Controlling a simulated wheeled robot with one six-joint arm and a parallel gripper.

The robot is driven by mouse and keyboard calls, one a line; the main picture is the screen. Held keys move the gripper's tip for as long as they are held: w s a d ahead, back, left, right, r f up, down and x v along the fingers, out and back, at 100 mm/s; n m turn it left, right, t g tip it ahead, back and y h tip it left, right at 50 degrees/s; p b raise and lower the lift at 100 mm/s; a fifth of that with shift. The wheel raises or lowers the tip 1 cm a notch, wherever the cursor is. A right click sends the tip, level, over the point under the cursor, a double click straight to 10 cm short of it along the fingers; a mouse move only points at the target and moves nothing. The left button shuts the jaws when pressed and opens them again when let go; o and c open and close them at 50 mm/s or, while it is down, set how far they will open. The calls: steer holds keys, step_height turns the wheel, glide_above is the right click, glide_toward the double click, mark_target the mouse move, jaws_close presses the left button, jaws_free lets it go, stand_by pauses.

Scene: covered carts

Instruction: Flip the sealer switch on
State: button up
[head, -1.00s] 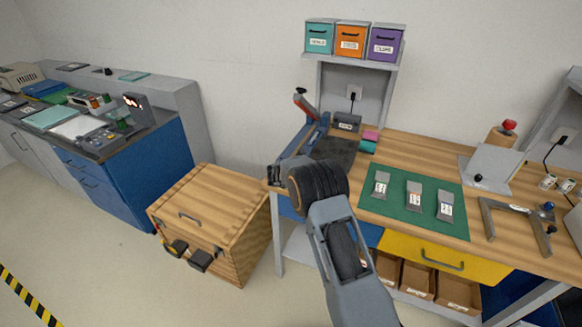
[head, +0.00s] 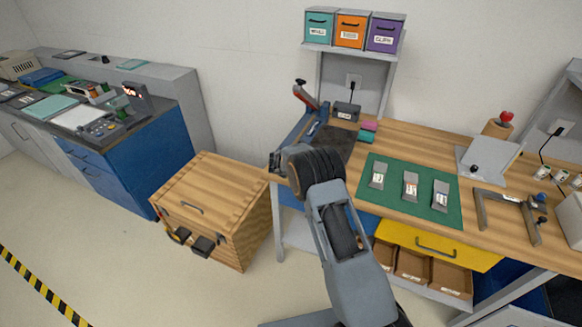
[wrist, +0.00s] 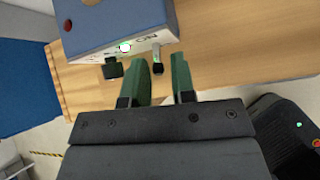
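The sealer is a blue machine with a red-tipped lever (head: 303,95) at the left end of the wooden bench. In the wrist view a blue housing (wrist: 105,25) with a pale front panel marked "ON" is close ahead. A small dark toggle (wrist: 157,56) and a black knob (wrist: 112,68) stick out of the panel, with a lit round lamp between them. My gripper (wrist: 161,62) has two green fingers spread apart with nothing between them. The toggle appears just beyond the fingertips, in line with the gap. I cannot tell if they touch. In the head view my wrist hides part of the sealer.
The bench holds a green mat (head: 400,193) with several small tagged pieces and a grey frame (head: 510,205). A wooden chest (head: 212,205) stands on the floor left of the bench. A shelf with three coloured bins (head: 352,30) rises behind.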

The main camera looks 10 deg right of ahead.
steer(key=shift+o, duration=0.8)
steer(key=shift+r, duration=0.1)
steer(key=b+v, duration=0.2)
steer(key=v, duration=1.2)
steer(key=shift+b, duration=0.3)
steer(key=s+d+m+g, duration=0.3)
steer(key=s+m+g, duration=0.1)
steer(key=s+m, duration=0.9)
steer(key=s+d+r+m+y, duration=0.1)
steer(key=s+r+m+y, duration=0.1)
steer(key=s+r+m, duration=0.4)
steer(key=s+d+r+m+t+y, duration=0.1)
steer(key=s+r+m, duration=0.5)
steer(key=s, duration=0.8)
steer(key=shift+m+y, duration=0.7)
steer(key=shift+m, duration=0.4)
